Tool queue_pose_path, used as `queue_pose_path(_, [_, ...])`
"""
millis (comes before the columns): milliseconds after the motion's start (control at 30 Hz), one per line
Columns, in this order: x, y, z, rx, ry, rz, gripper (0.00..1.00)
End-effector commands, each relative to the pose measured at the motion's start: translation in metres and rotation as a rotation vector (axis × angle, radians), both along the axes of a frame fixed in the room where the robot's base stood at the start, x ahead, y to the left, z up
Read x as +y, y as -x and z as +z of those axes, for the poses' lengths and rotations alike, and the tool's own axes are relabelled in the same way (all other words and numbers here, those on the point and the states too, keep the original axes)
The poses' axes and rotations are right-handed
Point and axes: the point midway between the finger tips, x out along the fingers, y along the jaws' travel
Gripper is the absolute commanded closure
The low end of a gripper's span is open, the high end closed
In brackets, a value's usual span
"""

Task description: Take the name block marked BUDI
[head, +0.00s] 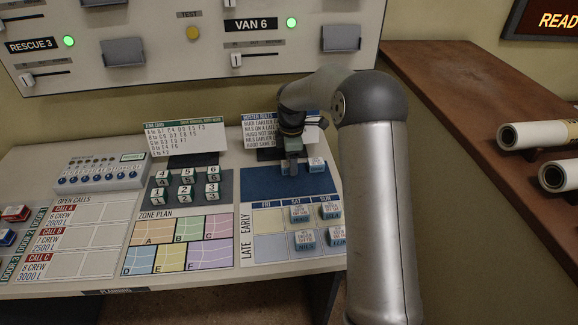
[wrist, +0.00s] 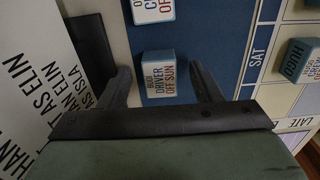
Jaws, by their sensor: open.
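The name block marked BUDI (wrist: 157,73) is white on top with light blue sides and reads BUDI, DRIVER, OFF SUN. In the wrist view it lies on the dark blue pad (wrist: 205,40). My gripper (wrist: 161,78) is open, with one finger on each side of the block and a gap showing at each side. Whether the fingertips are down at the block's height I cannot tell. In the head view my gripper (head: 291,165) is over the blue pad (head: 262,184) and I cannot make out the BUDI block there.
Another name block (head: 316,164) lies on the pad to the right; a block also shows at the wrist view's top edge (wrist: 153,10). Several name blocks stand on the FRI-SAT-SUN grid (head: 270,247). The roster rules card (head: 262,133) stands close behind my gripper.

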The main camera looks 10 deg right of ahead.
Motion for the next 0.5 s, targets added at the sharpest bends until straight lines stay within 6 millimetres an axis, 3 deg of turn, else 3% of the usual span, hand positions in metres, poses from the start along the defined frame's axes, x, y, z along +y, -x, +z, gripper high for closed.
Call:
queue_pose_path(267, [-0.0001, -0.0003, -0.0027, -0.002, 0.000, -0.001, 0.45])
queue_pose_path(400, [-0.0001, -0.0003, -0.0025, -0.001, 0.000, -0.001, 0.84])
queue_pose_path(433, [-0.0001, -0.0003, -0.0025, -0.001, 0.000, -0.001, 0.90])
queue_pose_path(500, [-0.0001, -0.0003, -0.0023, -0.002, 0.000, -0.001, 0.90])
